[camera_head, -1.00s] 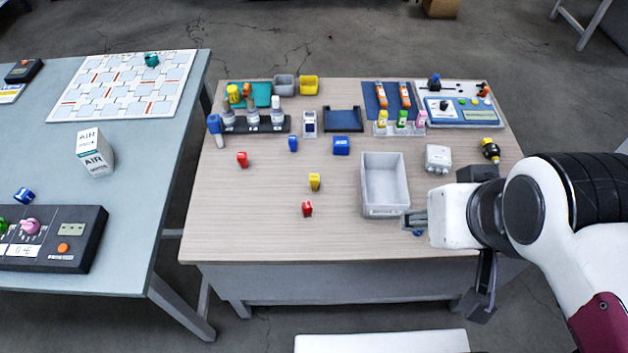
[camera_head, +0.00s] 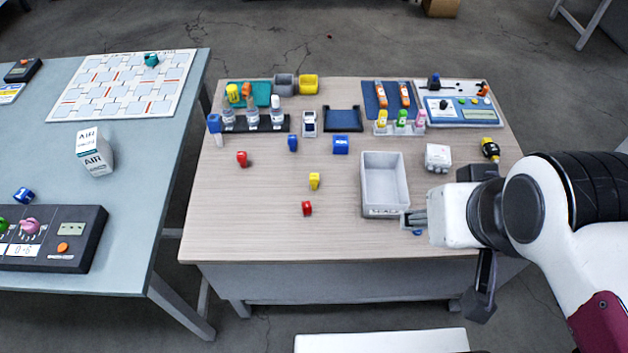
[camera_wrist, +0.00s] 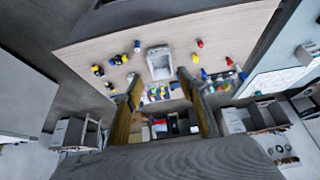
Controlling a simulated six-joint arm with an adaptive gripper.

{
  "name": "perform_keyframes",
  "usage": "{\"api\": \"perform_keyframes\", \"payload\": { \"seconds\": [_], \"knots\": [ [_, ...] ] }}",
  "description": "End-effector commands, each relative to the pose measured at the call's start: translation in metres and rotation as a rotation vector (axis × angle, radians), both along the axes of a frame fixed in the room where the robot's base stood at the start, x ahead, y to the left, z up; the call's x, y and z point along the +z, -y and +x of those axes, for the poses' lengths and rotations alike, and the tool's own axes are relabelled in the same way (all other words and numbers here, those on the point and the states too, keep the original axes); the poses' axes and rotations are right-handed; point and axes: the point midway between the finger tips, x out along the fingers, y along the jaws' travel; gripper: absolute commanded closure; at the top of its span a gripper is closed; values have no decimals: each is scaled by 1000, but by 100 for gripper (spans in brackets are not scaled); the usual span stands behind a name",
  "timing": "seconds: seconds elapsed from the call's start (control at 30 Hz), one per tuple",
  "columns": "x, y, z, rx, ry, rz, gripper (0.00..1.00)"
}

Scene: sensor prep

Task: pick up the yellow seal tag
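The yellow seal tag (camera_head: 314,181) stands on the wooden table near its middle, left of the grey tray. In the wrist view a small yellow piece (camera_wrist: 195,57) beside the tray appears to be the same tag. My gripper (camera_head: 413,220) is at the tray's front right corner, well to the right of the tag. In the wrist view my gripper (camera_wrist: 160,76) has its two fingers spread apart with nothing between them.
A grey tray (camera_head: 386,209) lies between my gripper and the tag. A red tag (camera_head: 307,208) stands just in front of the yellow one, another red tag (camera_head: 242,159) further left. A blue piece (camera_head: 417,232) lies by my gripper.

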Motion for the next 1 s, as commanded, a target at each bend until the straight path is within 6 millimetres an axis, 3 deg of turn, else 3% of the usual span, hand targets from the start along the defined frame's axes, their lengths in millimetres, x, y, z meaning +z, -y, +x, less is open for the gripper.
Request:
{"api": "perform_keyframes", "payload": {
  "seconds": [0.67,0.87,1.0],
  "knots": [
    [-1,-2,3,3,2,3,62],
    [-5,-10,22,13,18,24,62],
    [-10,-21,46,24,40,47,62]
  ]
}}
